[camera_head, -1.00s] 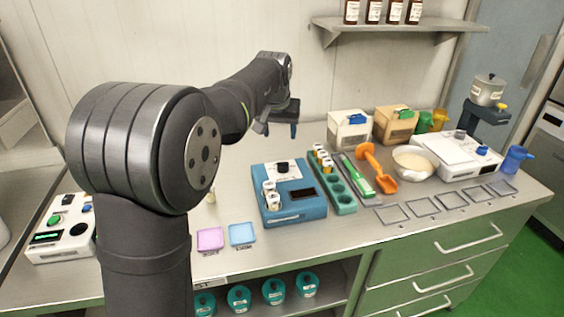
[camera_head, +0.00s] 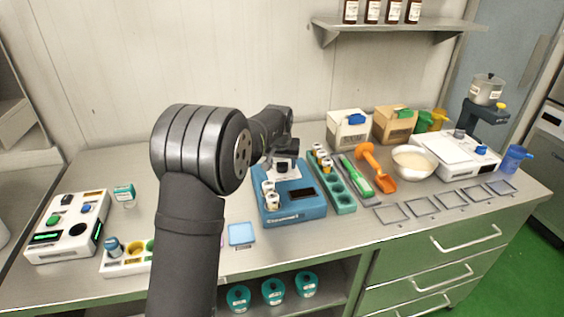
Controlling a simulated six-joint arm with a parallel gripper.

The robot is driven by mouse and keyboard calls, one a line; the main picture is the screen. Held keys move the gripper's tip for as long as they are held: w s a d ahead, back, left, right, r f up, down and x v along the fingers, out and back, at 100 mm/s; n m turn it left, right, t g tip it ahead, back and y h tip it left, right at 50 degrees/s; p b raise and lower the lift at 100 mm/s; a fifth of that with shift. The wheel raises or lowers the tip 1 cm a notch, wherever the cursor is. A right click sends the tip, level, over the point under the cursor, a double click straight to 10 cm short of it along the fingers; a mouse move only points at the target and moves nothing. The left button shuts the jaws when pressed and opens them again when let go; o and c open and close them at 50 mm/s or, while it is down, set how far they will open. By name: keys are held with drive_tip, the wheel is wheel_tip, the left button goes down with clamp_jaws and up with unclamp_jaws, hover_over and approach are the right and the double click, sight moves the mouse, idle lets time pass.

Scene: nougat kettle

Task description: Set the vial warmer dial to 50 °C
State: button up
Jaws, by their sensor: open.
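The vial warmer (camera_head: 296,212) is a blue box on the bench, right of my arm. White-capped vials (camera_head: 270,194) stand in its left side, and a dark display (camera_head: 303,194) is at its right. Its black dial (camera_head: 283,168) sits on a white panel at the back of the top. The scale marks are too small to read. My gripper (camera_head: 283,160) is over the back of the warmer, just above or around the dial in this view. It is open and empty. I cannot tell whether the fingers touch the dial.
A teal vial rack (camera_head: 342,197) stands close to the warmer's right, with a green-handled tool (camera_head: 357,178) and an orange scoop (camera_head: 376,168) beyond. A light-blue tray (camera_head: 241,234) lies to its front left. A white device (camera_head: 68,228) is at far left.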

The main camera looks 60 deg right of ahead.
drive_tip(key=c, duration=1)
drive_tip(key=shift+m, duration=0.4)
drive_tip(key=m+g, duration=0.1)
drive_tip(key=m, duration=0.2)
drive_tip(key=shift+w+m+g, duration=0.15)
drive_tip(key=shift+m+g, duration=0.15)
drive_tip(key=shift+g, duration=0.1)
drive_tip(key=m+g, duration=0.1)
drive_tip(key=m, duration=0.3)
drive_tip(key=shift+w+m+g, duration=0.1)
drive_tip(key=shift+m+g, duration=0.2)
drive_tip(key=shift+g, duration=0.1)
drive_tip(key=m+g+y, duration=0.1)
drive_tip(key=m, duration=0.3)
drive_tip(key=shift+w+m, duration=0.1)
drive_tip(key=shift+m, duration=0.2)
drive_tip(key=m+g+y, duration=0.1)
drive_tip(key=m, duration=0.3)
drive_tip(key=shift+d, duration=0.15)
drive_tip(key=shift+m, duration=0.3)
